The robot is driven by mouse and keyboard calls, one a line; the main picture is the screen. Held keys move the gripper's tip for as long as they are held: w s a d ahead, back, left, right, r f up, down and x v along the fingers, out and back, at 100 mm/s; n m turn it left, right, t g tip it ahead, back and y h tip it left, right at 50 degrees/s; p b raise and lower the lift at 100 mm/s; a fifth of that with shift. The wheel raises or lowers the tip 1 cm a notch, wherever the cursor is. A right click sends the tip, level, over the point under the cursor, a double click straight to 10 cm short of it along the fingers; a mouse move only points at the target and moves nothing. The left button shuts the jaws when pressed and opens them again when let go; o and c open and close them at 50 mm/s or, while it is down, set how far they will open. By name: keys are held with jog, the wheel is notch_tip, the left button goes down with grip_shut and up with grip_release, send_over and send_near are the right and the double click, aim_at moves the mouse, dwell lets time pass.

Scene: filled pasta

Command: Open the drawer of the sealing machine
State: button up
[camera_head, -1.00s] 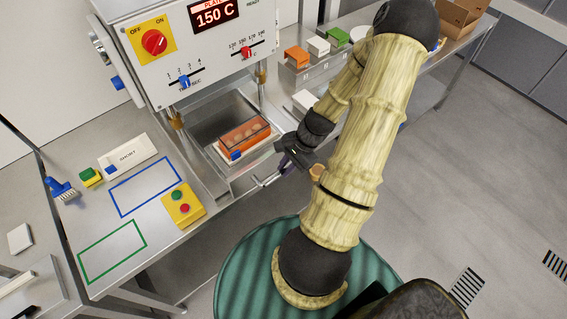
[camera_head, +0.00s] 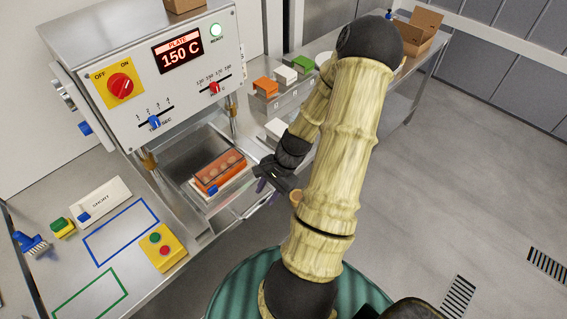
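The sealing machine (camera_head: 150,75) stands at the left, its plate display reading 150 C. Below its head is the metal drawer (camera_head: 210,208), with an orange tray (camera_head: 220,170) under clear film in it. A thin bar handle (camera_head: 243,214) runs along the drawer's front. My gripper (camera_head: 265,187) is at the drawer's front right, close to the handle. Its dark fingers have purplish tips and are small and partly hidden by my arm. I cannot tell whether they touch the handle or how wide they are.
A yellow two-button box (camera_head: 162,248), a white SHORT block (camera_head: 100,200) and blue and green outlines lie on the bench. Orange, white and green boxes (camera_head: 265,88) stand behind the drawer. An open carton (camera_head: 418,35) is at the far right.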

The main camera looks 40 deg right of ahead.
jog(key=b+v, duration=0.1)
jog(key=v, duration=1.4)
jog(key=shift+s+r, duration=0.1)
jog(key=w+a+r+n+h, duration=0.1)
jog(key=a+n+h, duration=0.1)
jog(key=a+n, duration=0.6)
jog(key=w+a+n+h, duration=0.1)
jog(key=a+n+h, duration=0.1)
jog(key=a+n, duration=0.7)
jog(key=a, duration=0.6)
jog(key=shift+w+a+r+t+h, duration=0.2)
jog(key=shift+w+r+t+h, duration=0.05)
jog(key=shift+r+t+h, duration=0.1)
jog(key=shift+w+d, duration=0.15)
dwell(0.4)
